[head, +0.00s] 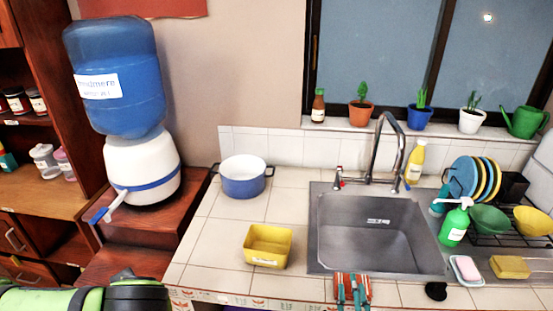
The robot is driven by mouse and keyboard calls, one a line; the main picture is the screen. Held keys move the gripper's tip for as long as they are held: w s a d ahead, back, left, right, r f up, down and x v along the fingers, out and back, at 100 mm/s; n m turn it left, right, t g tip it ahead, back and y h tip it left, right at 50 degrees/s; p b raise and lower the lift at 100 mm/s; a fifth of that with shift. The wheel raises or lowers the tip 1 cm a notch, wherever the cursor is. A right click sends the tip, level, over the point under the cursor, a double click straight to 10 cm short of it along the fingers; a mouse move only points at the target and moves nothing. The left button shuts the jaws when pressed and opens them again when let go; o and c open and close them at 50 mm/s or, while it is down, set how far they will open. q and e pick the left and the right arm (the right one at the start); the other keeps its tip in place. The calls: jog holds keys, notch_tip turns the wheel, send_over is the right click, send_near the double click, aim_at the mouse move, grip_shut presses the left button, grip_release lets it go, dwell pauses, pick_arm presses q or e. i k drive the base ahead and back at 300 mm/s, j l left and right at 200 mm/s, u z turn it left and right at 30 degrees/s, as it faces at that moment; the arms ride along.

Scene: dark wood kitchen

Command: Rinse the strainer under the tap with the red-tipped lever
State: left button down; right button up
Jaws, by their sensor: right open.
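The curved metal tap (390,140) stands behind the steel sink (375,235). A lever with a red tip (341,183) is at its left, and a lever with a blue tip (407,186) is at its right. No water shows from the spout, and the sink looks empty. I cannot make out a strainer in this view.
A yellow tub (268,246) and a blue pot (243,178) stand left of the sink. A green spray bottle (454,225), dish rack (490,240) and yellow sponge (510,267) crowd its right. A water dispenser (142,165) stands at left. Striped cloth (351,290) hangs in front.

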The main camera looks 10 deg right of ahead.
aim_at(340, 168)
jog(key=i+l, duration=0.2)
jog(key=i, duration=0.3)
jog(key=i+l, duration=0.2)
jog(key=i, duration=0.35)
